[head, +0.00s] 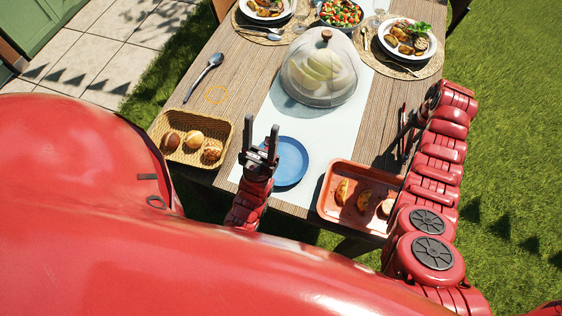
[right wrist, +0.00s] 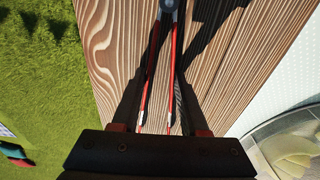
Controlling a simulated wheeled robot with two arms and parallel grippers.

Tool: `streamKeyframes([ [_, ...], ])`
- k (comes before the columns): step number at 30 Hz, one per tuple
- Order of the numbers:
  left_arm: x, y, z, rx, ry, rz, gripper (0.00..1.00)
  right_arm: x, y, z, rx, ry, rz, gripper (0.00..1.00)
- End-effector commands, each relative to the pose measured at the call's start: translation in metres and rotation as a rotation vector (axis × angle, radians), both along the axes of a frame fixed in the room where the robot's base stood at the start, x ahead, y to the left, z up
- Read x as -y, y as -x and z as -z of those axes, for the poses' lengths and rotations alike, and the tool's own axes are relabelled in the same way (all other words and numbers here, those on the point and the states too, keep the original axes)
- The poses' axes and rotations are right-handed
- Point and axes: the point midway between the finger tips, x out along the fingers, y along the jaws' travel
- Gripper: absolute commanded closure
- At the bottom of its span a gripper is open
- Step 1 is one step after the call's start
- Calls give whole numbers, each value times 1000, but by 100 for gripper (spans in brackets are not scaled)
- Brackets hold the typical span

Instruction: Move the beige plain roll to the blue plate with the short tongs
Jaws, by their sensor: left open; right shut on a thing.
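The blue plate (head: 290,162) lies on the pale runner near the table's front edge. My left gripper (head: 262,145) is open and empty, pointing up the picture beside the plate's left rim. A wicker basket (head: 232,131) at left holds several rolls, among them a light golden one (head: 193,138), which looks like the beige plain roll. My right gripper (head: 429,104) is at the table's right edge, shut on the short tongs (head: 404,131). In the right wrist view the tongs' red arms (right wrist: 149,80) extend over wooden planks; their grip is partly hidden by the gripper body.
An orange tray (head: 327,205) with pastries and a light roll (head: 386,208) stands at front right. A clear dome (head: 319,72) covers food mid-table. A spoon (head: 204,76) lies at left. Filled plates (head: 407,40) and a salad bowl (head: 340,14) stand at the back.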

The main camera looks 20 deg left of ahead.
Motion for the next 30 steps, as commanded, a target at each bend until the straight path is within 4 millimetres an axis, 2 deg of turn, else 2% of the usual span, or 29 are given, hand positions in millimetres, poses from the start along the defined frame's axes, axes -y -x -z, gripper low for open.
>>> streamKeyframes([
  [6, 0, 0, -22, 0, 0, 0, 50, 0, -1, -34, 3, 1, -1, 64],
  [22, 0, 0, -52, 0, 0, 0, 50, 0, -1, -110, 3, 0, 0, 64],
  [25, 0, 0, -54, 0, 0, 0, 50, 0, -1, -118, 5, 0, -1, 64],
  [30, 0, 0, -53, 0, 0, 0, 50, 0, -1, -117, 2, 0, 0, 64],
])
